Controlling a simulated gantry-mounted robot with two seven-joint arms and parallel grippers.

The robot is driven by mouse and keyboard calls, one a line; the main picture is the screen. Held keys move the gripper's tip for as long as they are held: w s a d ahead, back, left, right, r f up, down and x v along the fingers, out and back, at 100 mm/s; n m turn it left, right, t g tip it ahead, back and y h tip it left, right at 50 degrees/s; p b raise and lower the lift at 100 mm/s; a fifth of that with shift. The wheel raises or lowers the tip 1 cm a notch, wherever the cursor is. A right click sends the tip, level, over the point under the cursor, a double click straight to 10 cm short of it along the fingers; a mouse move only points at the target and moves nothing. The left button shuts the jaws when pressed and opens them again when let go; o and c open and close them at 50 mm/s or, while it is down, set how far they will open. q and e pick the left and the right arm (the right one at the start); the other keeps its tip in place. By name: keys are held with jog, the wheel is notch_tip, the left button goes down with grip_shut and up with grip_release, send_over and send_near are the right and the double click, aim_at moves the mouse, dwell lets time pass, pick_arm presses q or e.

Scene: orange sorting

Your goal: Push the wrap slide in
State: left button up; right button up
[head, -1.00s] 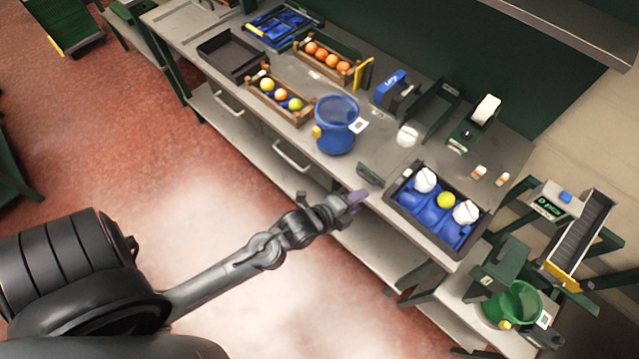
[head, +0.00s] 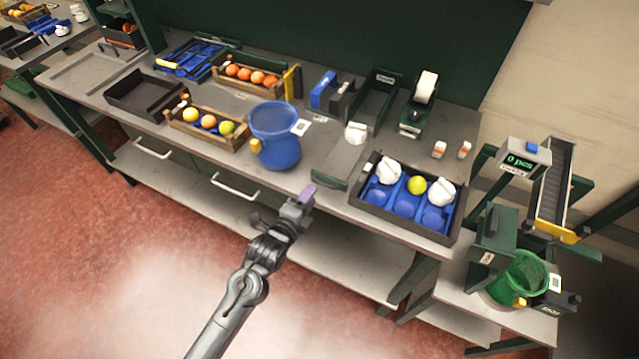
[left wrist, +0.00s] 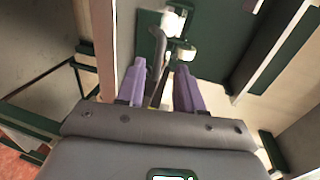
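No part is labelled as the wrap slide. A dark green plate (head: 329,178) at the table's front edge, right of the blue bucket, may be it; I cannot tell how far it sticks out. A crumpled white wrap (head: 356,132) lies behind it. My left gripper (head: 306,193) has purple fingertips and is just in front of the table edge, left of the plate. In the left wrist view its fingers (left wrist: 160,84) stand apart, with a dark green part (left wrist: 150,42) and white pieces (left wrist: 172,22) beyond them. I see nothing clearly held. My right gripper is not in view.
A blue bucket (head: 274,140) stands left of the plate. A dark crate (head: 368,203) with blue cups, two white-wrapped items and a yellow fruit is on its right. Fruit crates (head: 238,142) stand further left. Free floor lies in front of the table.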

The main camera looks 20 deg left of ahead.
aim_at(320, 181)
pick_arm(q)
jog(key=x, duration=0.7)
jog(key=shift+w+f+b, duration=0.1)
jog(key=shift+w+b, duration=0.1)
jog(key=shift+b, duration=0.15)
grip_shut()
